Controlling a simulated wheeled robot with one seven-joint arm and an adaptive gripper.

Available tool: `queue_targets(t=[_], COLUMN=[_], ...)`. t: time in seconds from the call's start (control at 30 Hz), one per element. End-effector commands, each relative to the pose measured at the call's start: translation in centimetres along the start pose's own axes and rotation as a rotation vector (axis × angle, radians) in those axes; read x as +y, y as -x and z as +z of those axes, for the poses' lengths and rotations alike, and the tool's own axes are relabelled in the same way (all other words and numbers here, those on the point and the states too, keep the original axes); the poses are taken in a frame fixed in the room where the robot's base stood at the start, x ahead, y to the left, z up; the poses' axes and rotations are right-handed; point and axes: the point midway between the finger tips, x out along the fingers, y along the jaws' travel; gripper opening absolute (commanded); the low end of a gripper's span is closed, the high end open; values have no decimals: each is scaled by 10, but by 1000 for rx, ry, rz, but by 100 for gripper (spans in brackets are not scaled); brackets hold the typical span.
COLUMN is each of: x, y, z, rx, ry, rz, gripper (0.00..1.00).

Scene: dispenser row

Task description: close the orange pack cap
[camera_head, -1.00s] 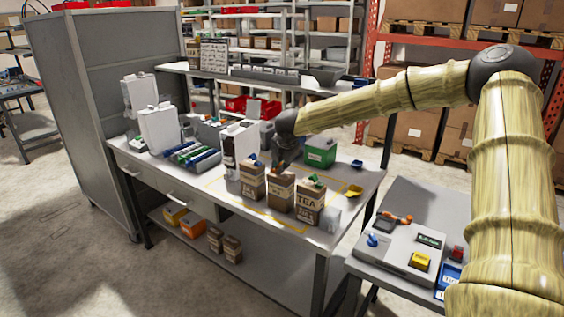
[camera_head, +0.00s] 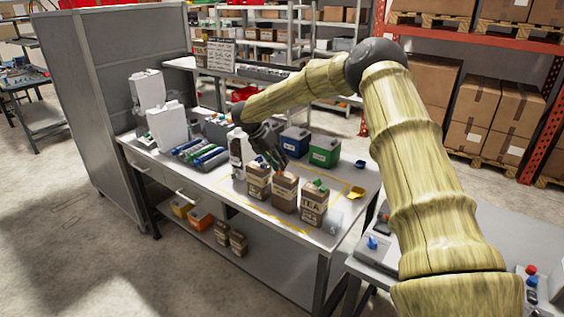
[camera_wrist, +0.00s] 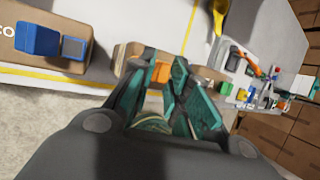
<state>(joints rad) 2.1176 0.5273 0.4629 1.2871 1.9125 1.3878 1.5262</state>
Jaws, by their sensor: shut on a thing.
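The orange pack is the middle brown pack (camera_head: 285,193) of a row of three on the bench. Its orange cap (camera_wrist: 160,71) shows between my fingers in the wrist view. My gripper (camera_head: 278,164) reaches down over this pack from behind, and its teal fingers (camera_wrist: 155,80) are shut on the orange cap. In the head view the fingers and the cap are too small to tell apart, so I cannot tell how far the cap is closed.
A blue-capped pack (camera_head: 258,182) stands close on the left, a green-capped tea pack (camera_head: 313,206) on the right. A white dispenser (camera_head: 237,153) is left of my gripper. Blue (camera_head: 294,141) and green (camera_head: 323,152) bins stand behind. A yellow scoop (camera_head: 355,192) lies to the right.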

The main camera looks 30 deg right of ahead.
Motion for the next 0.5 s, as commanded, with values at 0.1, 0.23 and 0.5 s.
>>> queue_targets(t=[0.1, 0.23, 0.5], x=[8, 14, 23], y=[-1, -3, -4], z=[-1, -1, -2], rx=[-3, -3, -2], ry=[42, 88, 174], rz=[-104, -219, -428], gripper=[0, 0, 0])
